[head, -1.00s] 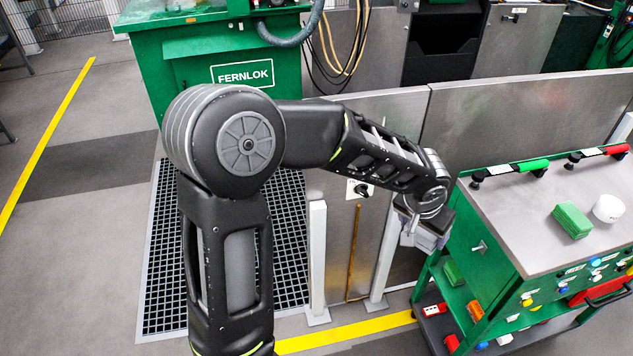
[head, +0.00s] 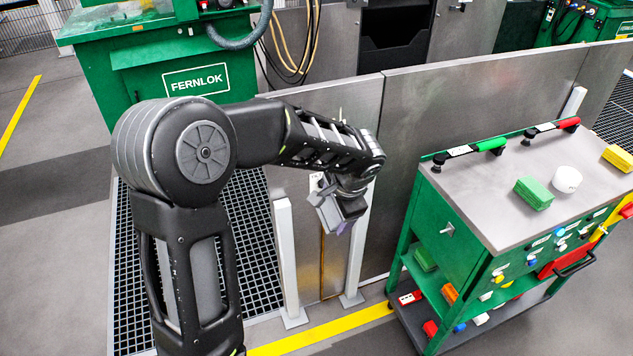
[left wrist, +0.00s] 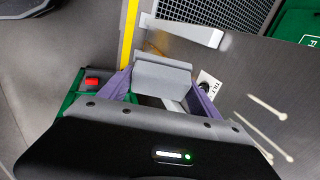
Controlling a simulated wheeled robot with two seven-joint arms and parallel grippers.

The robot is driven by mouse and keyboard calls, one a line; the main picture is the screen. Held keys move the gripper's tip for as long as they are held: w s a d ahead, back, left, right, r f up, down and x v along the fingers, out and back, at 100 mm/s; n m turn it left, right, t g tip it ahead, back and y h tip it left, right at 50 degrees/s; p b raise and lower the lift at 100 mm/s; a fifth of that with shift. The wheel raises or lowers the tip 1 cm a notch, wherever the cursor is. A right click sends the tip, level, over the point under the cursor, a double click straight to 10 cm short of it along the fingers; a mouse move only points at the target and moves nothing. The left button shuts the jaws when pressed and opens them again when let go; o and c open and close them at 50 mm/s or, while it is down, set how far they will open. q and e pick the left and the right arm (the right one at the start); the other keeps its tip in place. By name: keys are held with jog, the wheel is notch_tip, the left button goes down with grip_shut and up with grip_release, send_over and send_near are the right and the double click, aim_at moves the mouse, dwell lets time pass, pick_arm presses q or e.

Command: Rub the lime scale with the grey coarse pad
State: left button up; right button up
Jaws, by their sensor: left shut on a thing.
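My left gripper (head: 342,218) is shut on a grey block that looks like the coarse pad (left wrist: 163,76). In the left wrist view the pad sits between the purple fingers. In the head view the gripper is in front of the steel panel (head: 400,180), left of the cart; I cannot tell whether the pad touches anything. Whitish streaks (left wrist: 268,107) on the panel, which look like the lime scale, lie right of the pad in the left wrist view. My arm hides part of the panel in the head view. My right gripper is not in view.
A green cart (head: 470,200) stands at the right, with a green pad (head: 534,193), a white round thing (head: 567,179) and a yellow block (head: 617,157) on top. White posts (head: 286,255) stand before the panel. A brown streak (head: 322,262) runs down it. A floor grating (head: 255,255) lies left.

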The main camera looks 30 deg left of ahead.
pick_arm(q)
jog(key=w+a+r+m+t+y+b, duration=0.3)
jog(key=a+m+t+y, duration=0.3)
jog(key=m+t, duration=0.3)
jog(key=a+r+m+b, duration=0.1)
jog(key=m, duration=0.2)
jog(key=shift+r, duration=0.35)
jog(key=shift+a, duration=0.1)
jog(key=w+a, duration=0.2)
jog(key=a, duration=0.1)
jog(key=w+a, duration=0.1)
jog(key=a, duration=0.1)
jog(key=shift+w, duration=0.15)
jog(key=shift+w+a+b, duration=0.35)
jog(key=shift+w+a, duration=0.2)
jog(key=shift+a, duration=0.1)
dwell(0.7)
